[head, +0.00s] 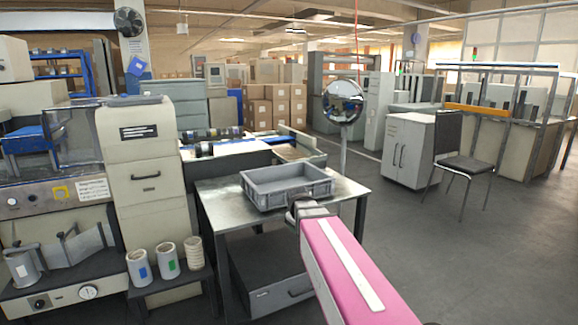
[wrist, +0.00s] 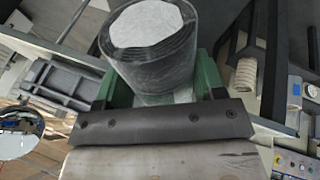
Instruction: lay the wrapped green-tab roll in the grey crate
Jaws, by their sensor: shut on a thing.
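My gripper (wrist: 162,84) is shut on a wrapped roll (wrist: 152,45), seen in the wrist view with a pale round end and clear, creased film around its side. The green fingers flank it; no tab shows on the side in view. In the head view my gripper (head: 304,208) is at the near right edge of the grey crate (head: 285,187), and the held roll is mostly hidden there. The crate is open-topped, looks empty and sits on a metal table. It also shows at the left of the wrist view (wrist: 62,85).
A low stand at the left holds a blue-tab roll (head: 139,268), a green-tab roll (head: 168,258) and a ribbed roll (head: 193,253). A round mirror (head: 343,101) on a post stands behind the metal table (head: 222,212). A chair (head: 462,150) stands right; floor between is clear.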

